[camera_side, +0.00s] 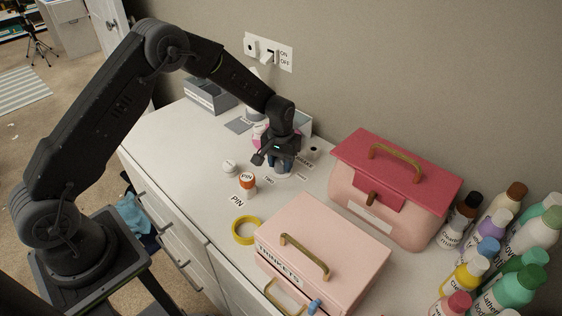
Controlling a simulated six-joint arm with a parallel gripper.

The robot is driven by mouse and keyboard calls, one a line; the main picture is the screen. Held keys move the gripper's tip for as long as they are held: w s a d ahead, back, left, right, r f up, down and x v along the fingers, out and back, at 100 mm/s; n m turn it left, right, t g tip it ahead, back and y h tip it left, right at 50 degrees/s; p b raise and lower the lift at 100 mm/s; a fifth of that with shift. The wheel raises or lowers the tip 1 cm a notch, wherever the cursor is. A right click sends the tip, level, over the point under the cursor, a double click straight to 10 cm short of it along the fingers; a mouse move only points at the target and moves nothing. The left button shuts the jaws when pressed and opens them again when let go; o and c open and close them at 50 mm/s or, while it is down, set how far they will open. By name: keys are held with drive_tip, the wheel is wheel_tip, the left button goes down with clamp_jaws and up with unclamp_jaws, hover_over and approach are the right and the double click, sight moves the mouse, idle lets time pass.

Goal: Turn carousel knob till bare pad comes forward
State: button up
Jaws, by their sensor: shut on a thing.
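The carousel (284,177) stands on the white counter, below and around my gripper. Only a pale part of its rim shows. Small labels lie about it, one reading TWO (268,181). My gripper (281,163) points down over the carousel's middle with its fingers together. The knob is hidden by the fingers, and they appear to be shut on it. My gripper and wrist cover most of the carousel's top, so I cannot tell which pad is bare or which faces forward.
An orange pin pot (247,184), a small white round item (230,167) and a yellow tape roll (246,230) stand in front. A pink TRINKETS box (345,245), a red-lidded case (385,215) and several bottles (520,285) fill the right. Counter front-left is clear.

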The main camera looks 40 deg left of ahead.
sight(281, 161)
drive_tip(key=m, duration=0.6)
drive_tip(key=shift+m, duration=0.3)
drive_tip(key=m, duration=0.6)
idle(0.4)
drive_tip(key=o, duration=0.9)
drive_tip(key=shift+r, duration=0.1)
wheel_tip(281, 161, up, 14)
drive_tip(key=shift+f, duration=0.15)
